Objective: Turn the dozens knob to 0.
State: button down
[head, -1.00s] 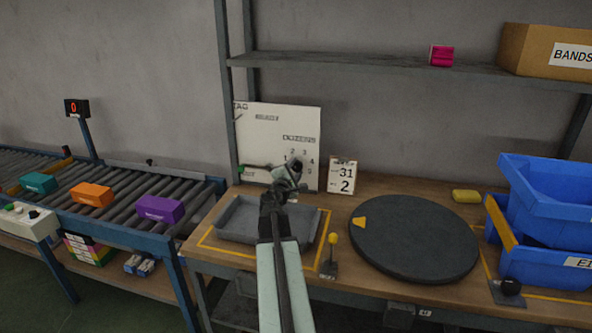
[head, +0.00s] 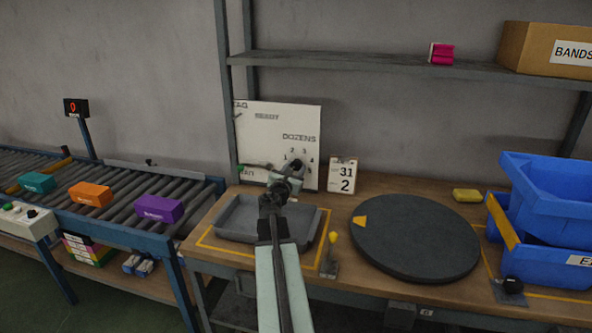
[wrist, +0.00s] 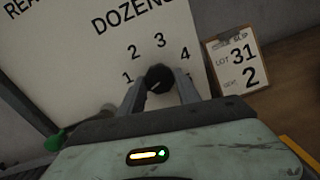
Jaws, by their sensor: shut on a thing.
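The white panel (head: 255,135) stands at the back of the bench with the word DOZENS and a dial numbered 1, 2, 3, 4 in an arc. The dark round dozens knob (wrist: 158,78) sits below these numbers, with 0 not visible. My gripper (wrist: 160,88) has one finger on each side of the knob and is shut on it. A small light mark shows on the knob's face, but I cannot tell surely which number it points to. In the head view my gripper (head: 291,172) is at the panel's lower right and partly hides the dial.
A slip card (head: 342,175) reading LOT 31 and 2 stands right of the panel. A grey tray (head: 235,233) lies below my arm. A yellow-topped lever (head: 332,245) and dark turntable (head: 415,240) are to the right. A green piece (wrist: 55,139) is at the panel's lower left.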

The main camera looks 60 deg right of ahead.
jog(key=shift+w+n, duration=0.15)
jog(key=shift+n, duration=1.45)
jog(key=c, duration=0.9)
grip_release()
jog(key=shift+o, duration=0.2)
jog(key=v, duration=0.8)
jog(key=shift+f, duration=0.15)
